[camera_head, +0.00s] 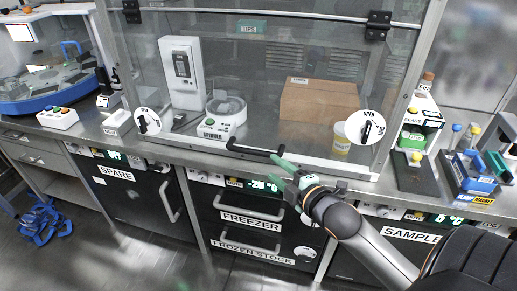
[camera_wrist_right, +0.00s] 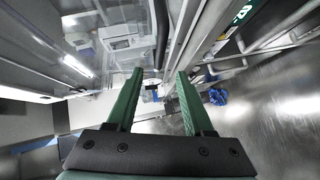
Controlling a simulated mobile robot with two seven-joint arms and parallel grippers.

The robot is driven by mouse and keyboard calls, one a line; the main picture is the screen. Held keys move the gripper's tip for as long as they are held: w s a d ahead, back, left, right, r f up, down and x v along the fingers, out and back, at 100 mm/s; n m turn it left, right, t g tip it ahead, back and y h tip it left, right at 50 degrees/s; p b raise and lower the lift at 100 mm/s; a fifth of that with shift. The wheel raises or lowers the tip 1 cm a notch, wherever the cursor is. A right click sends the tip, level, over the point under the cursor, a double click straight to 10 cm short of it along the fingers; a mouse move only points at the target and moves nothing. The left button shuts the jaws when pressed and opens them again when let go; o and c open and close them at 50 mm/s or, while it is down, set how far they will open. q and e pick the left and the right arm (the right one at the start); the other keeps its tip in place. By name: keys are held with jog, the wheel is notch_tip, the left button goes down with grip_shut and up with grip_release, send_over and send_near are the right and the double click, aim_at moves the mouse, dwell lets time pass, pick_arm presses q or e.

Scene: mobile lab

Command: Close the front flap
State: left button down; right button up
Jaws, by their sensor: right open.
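The front flap (camera_head: 265,75) is a clear panel hinged along the top of the bench enclosure. It hangs down with its lower edge near the bench front; I cannot tell whether a small gap remains. A black bar handle (camera_head: 255,153) sits at its lower edge. Round white latch dials marked OPEN stand at left (camera_head: 147,121) and right (camera_head: 367,127). My right gripper (camera_head: 279,167) has green fingers, open and apparently empty, by the handle's right end. In the right wrist view the open fingers (camera_wrist_right: 160,73) point toward a dark bar (camera_wrist_right: 161,32), probably the handle. My left gripper is out of view.
Behind the flap are a cardboard box (camera_head: 317,104), a spinner (camera_head: 226,112), a white device (camera_head: 182,72) and a yellow-labelled jar (camera_head: 341,138). Freezer drawers (camera_head: 250,206) lie below the bench. Racks (camera_head: 470,170) stand at right. Blue straps (camera_head: 44,220) lie on the floor.

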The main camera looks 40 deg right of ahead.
aim_at(255, 154)
jog(key=x, duration=1.2)
grip_shut()
jog(key=shift+f+b, duration=0.1)
jog(key=shift+b, duration=0.2)
dwell(0.9)
